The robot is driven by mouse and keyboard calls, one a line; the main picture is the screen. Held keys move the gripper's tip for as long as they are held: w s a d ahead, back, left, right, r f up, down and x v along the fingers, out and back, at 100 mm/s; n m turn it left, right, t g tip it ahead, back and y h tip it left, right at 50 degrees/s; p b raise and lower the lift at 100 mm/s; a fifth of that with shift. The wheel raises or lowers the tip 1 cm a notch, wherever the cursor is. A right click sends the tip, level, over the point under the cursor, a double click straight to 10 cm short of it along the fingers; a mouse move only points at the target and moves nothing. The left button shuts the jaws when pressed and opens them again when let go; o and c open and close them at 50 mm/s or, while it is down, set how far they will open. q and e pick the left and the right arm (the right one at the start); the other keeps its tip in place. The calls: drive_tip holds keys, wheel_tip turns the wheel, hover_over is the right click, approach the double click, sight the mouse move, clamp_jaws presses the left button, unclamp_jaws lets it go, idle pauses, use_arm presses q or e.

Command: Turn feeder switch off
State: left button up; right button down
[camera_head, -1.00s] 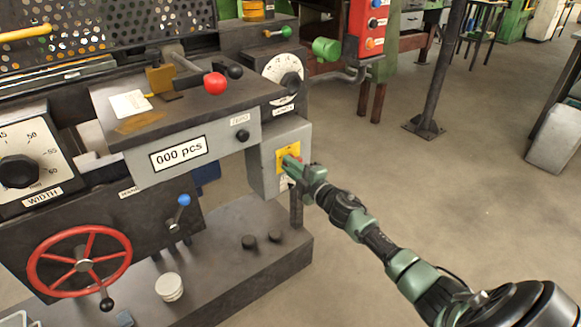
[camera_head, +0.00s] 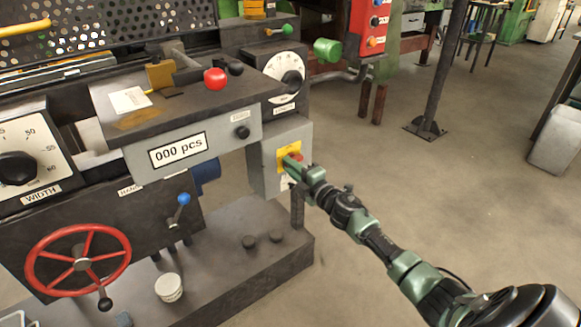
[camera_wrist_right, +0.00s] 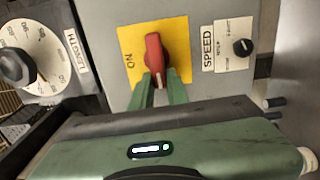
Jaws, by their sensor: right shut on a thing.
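The feeder switch is a red rotary knob (camera_wrist_right: 154,55) on a yellow plate (camera_wrist_right: 180,28) marked ON at its left in the right wrist view. The knob lies upright in that picture, with a light mark at its lower end. My right gripper (camera_wrist_right: 160,88) has its two green fingers on either side of the knob's lower end, shut on it. In the head view my right gripper (camera_head: 292,166) reaches the yellow plate (camera_head: 284,153) on the grey box and largely covers the knob. My left gripper is not in view.
A SPEED dial (camera_wrist_right: 242,47) sits right of the switch and a LENGTH dial (camera_wrist_right: 18,66) left of it in the right wrist view. In the head view, a red-balled lever (camera_head: 215,79) and a red handwheel (camera_head: 80,259) are on the machine.

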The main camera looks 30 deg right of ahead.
drive_tip(key=c, duration=1.4)
unclamp_jaws()
drive_tip(key=shift+f, duration=0.1)
drive_tip(key=shift+s, duration=0.1)
